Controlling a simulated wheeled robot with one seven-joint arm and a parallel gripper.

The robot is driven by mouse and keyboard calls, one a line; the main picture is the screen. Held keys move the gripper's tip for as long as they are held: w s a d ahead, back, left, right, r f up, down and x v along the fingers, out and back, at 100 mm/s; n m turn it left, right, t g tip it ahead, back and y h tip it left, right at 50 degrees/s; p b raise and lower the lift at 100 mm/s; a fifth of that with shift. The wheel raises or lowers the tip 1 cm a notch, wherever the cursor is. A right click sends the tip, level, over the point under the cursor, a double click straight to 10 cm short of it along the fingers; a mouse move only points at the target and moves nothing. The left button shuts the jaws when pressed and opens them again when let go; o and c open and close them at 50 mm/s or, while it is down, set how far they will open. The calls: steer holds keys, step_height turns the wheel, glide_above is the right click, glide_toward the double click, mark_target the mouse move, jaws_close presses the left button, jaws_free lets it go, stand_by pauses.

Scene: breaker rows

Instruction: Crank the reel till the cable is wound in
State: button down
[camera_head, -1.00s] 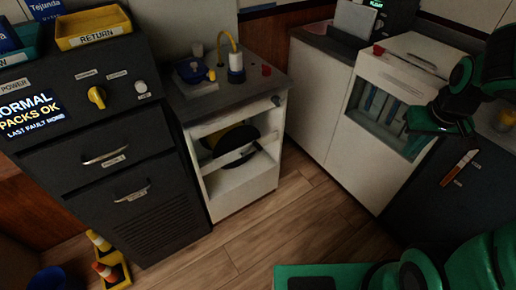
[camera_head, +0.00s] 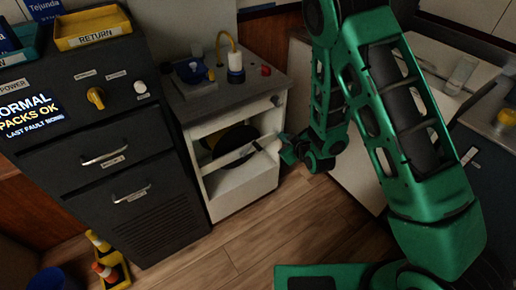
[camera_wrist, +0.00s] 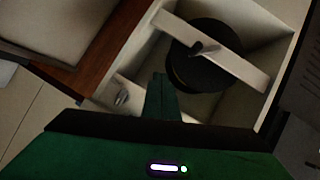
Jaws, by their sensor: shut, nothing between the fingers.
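The dark reel (camera_head: 232,140) sits inside the open-fronted white cabinet (camera_head: 245,190). A pale bar (camera_head: 232,160) crosses in front of it. In the wrist view the reel (camera_wrist: 205,70) is a black round drum behind the pale bar (camera_wrist: 235,65), with a small dark piece at the bar's middle. My gripper (camera_head: 284,145) is at the cabinet's right front edge, beside a small pale knob-like end (camera_head: 273,146); I cannot tell whether they touch. In the wrist view my gripper's green fingers (camera_wrist: 160,98) are together and empty, short of the reel. The cable cannot be made out clearly.
A small metallic fitting (camera_wrist: 122,97) is on the cabinet's edge. A dark drawer cabinet (camera_head: 120,170) stands left, with a yellow RETURN tray (camera_head: 92,28) on top. Wooden floor (camera_head: 250,235) is clear in front.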

steer(key=s+a+f+n+t+y, duration=0.2)
steer(key=s+a+f, duration=0.3)
steer(key=a+f, duration=0.15)
glide_above(257, 147)
steer(key=s+a, duration=0.2)
steer(key=s, duration=0.2)
steer(key=f, duration=0.1)
steer(key=shift+w+d+f, duration=0.25)
steer(key=shift+d+f, duration=0.1)
steer(key=shift+f, duration=0.2)
steer(key=shift+w+d+f, duration=0.3)
steer(key=shift+d+f, duration=0.05)
steer(key=shift+f, duration=0.25)
steer(key=shift+w+d+f, duration=0.25)
steer(key=shift+d+f, duration=0.1)
steer(key=shift+f, duration=0.2)
